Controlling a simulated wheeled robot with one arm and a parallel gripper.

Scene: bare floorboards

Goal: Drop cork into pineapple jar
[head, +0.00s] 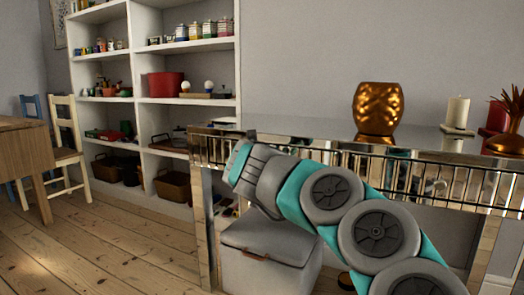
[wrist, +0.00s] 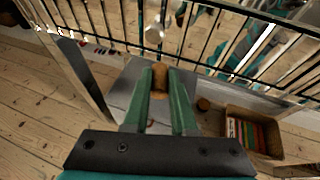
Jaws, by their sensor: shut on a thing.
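The pineapple jar (head: 378,108) is a gold, textured, open-topped vessel. It stands upright on the mirrored console table, right of centre in the head view. A gold leafy top (head: 510,125), which looks like its lid, sits at the table's right end. In the wrist view my gripper (wrist: 160,76) is shut on the brown cork (wrist: 160,78), held between its green fingertips. The fingers and cork do not show in the head view, where my arm crosses in front of the table. The jar is not recognisable in the wrist view.
The mirrored console table (head: 432,140) has a slatted rail along its front. A white candle (head: 457,112) and a red object (head: 497,117) stand right of the jar. A grey storage box (head: 268,255) sits below. White shelves (head: 187,108) stand behind left.

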